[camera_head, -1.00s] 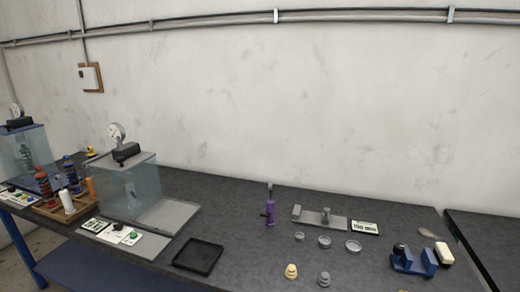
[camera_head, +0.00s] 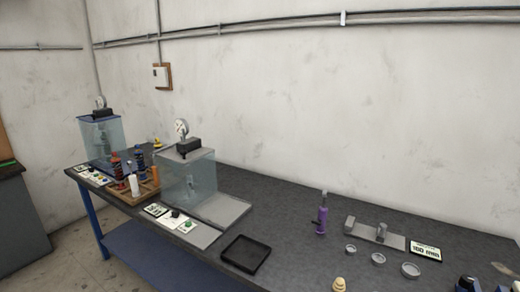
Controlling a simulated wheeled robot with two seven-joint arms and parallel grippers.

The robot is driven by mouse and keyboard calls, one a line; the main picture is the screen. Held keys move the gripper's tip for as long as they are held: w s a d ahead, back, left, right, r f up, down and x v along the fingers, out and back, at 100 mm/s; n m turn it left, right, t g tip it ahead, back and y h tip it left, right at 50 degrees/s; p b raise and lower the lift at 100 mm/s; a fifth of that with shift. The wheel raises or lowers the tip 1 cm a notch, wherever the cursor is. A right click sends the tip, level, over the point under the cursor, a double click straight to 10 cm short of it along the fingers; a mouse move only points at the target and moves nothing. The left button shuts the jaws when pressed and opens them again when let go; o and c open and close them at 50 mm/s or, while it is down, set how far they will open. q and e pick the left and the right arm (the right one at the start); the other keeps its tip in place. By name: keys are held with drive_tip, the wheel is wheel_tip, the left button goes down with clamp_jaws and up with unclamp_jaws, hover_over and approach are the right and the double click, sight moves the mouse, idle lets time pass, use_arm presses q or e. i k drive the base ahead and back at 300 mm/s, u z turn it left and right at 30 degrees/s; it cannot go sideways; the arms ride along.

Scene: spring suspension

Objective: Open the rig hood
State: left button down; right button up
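Two rigs with clear box-shaped hoods stand on the dark workbench. The nearer hood (camera_head: 188,180) has a grey top, with a black block and a round dial gauge (camera_head: 182,128) above it. It sits on a grey base plate (camera_head: 226,209) that extends to its right. The farther hood (camera_head: 101,137) has a blue top and its own gauge at the back left. Both hoods look closed, with their clear walls down. Neither of my grippers is in view.
A wooden rack (camera_head: 147,190) with red, blue and white items stands between the rigs. A panel with buttons (camera_head: 185,226) lies before the nearer rig. A black tray (camera_head: 246,253), purple tool (camera_head: 321,219), several grey rings and a "100 mm" card (camera_head: 426,250) lie rightward.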

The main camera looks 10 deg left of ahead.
sight(184, 154)
drive_tip(key=u, duration=0.65)
drive_tip(key=i, duration=1.3)
drive_tip(key=z, duration=0.65)
